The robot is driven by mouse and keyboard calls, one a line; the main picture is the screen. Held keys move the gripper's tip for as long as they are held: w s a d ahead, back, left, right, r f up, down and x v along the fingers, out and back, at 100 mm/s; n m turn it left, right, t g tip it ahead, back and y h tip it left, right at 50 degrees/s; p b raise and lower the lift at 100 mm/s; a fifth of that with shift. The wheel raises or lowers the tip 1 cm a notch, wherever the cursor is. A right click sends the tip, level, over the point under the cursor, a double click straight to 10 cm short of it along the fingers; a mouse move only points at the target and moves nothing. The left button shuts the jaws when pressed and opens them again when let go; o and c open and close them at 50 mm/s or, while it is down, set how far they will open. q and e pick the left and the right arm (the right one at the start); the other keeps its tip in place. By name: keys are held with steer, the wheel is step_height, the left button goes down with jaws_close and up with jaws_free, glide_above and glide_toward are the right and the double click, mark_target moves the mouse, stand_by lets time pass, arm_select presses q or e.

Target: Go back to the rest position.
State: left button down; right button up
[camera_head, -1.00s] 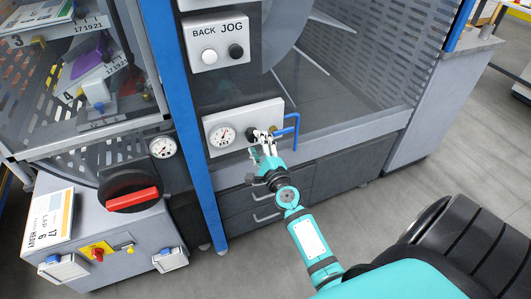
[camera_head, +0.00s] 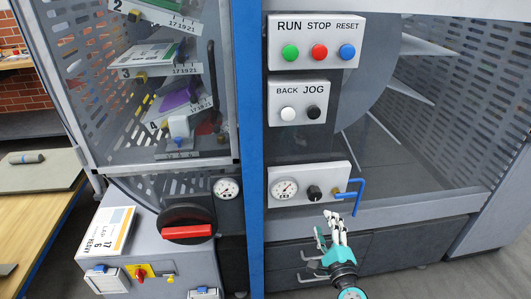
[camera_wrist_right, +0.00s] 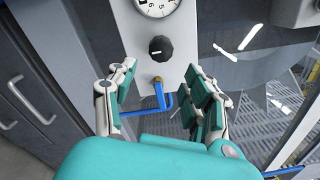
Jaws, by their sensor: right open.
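My right gripper (camera_head: 332,226) is teal with pale fingers. It hangs in front of the grey machine, just below the gauge panel (camera_head: 327,178), and holds nothing. In the right wrist view the same gripper (camera_wrist_right: 160,72) has its fingers spread apart. The black knob (camera_wrist_right: 160,48) shows between and beyond the fingers, apart from them. The knob also shows on the panel in the head view (camera_head: 314,193). A blue bent pipe (camera_head: 356,196) with a brass fitting is beside it. My left gripper is not in view.
A panel with RUN, STOP and RESET buttons (camera_head: 318,42) and a BACK/JOG panel (camera_head: 302,102) are above. A red-handled switch (camera_head: 187,231) is on a grey box at the left. A wooden table (camera_head: 45,215) stands at far left. Dark drawers are behind my gripper.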

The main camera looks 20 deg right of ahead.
steer(key=s+a+f+n+g+y+p, duration=0.1)
steer(key=s+a+f+n+g+y, duration=0.25)
steer(key=f, duration=0.65)
steer(key=s+a+f+n+g+p, duration=0.1)
steer(key=s+a+f+n+g, duration=0.1)
steer(key=s+a+f+n, duration=0.45)
steer(key=s+a+f+n+g+y+p, duration=0.1)
steer(key=s+f+n+g+y, duration=0.3)
steer(key=f, duration=1)
steer(key=s+f+n+g+h, duration=0.1)
steer(key=s+f+n, duration=0.3)
steer(key=s, duration=0.5)
steer(key=s+f+n+g+h+p, duration=0.1)
steer(key=s+f+n+g, duration=0.2)
steer(key=s, duration=0.6)
steer(key=s+f+n+g+h, duration=0.1)
steer(key=s+f+n+g, duration=0.2)
steer(key=s+f+n, duration=0.4)
steer(key=shift+s+f+n, duration=0.2)
steer(key=shift+s+n, duration=0.2)
steer(key=shift+s, duration=0.8)
steer(key=shift+a, duration=0.1)
stand_by(1.2)
